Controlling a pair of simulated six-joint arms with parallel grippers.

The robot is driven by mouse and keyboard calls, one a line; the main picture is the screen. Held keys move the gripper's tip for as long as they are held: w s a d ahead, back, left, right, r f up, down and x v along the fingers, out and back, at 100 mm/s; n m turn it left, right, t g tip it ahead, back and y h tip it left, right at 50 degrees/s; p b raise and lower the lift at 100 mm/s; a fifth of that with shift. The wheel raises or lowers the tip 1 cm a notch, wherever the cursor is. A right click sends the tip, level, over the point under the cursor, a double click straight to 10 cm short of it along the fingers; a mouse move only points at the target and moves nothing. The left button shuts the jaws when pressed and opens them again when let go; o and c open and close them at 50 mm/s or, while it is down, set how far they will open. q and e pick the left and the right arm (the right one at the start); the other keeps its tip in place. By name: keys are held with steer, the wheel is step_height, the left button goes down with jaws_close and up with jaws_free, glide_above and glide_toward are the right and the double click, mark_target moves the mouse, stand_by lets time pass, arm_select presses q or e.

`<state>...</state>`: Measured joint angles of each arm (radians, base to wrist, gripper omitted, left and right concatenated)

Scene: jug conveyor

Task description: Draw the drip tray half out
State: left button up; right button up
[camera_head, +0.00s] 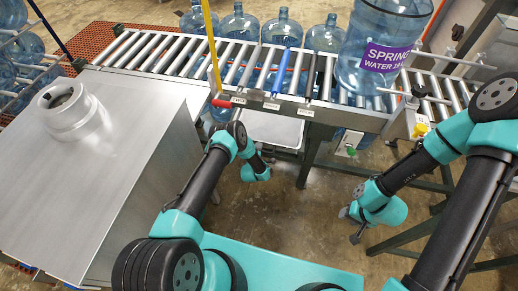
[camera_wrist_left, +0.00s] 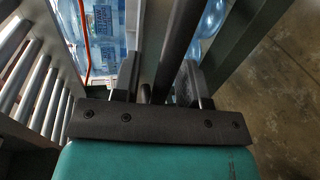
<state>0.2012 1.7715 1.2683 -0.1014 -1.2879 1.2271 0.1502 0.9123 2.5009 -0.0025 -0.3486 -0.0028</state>
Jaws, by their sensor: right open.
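My left gripper (camera_head: 268,162) is just in front of and below the tray's front edge. In the left wrist view its two fingers (camera_wrist_left: 160,82) stand apart, with a dark bar (camera_wrist_left: 180,35) running between or behind them; gaps show, and I cannot tell whether they touch it. My right gripper (camera_head: 351,226) is open and empty, low over the floor on the right, well away from the tray.
The roller conveyor (camera_head: 160,55) crosses the back with several blue jugs behind it. A large jug with a purple label (camera_head: 385,45) stands on its right part. A steel cabinet (camera_head: 110,150) fills the left. Conveyor legs (camera_head: 310,160) stand right of the tray; open floor (camera_head: 290,220) lies in front.

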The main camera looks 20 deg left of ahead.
arm_select(q)
steer(key=shift+w, duration=0.35)
jaws_close()
stand_by(0.4)
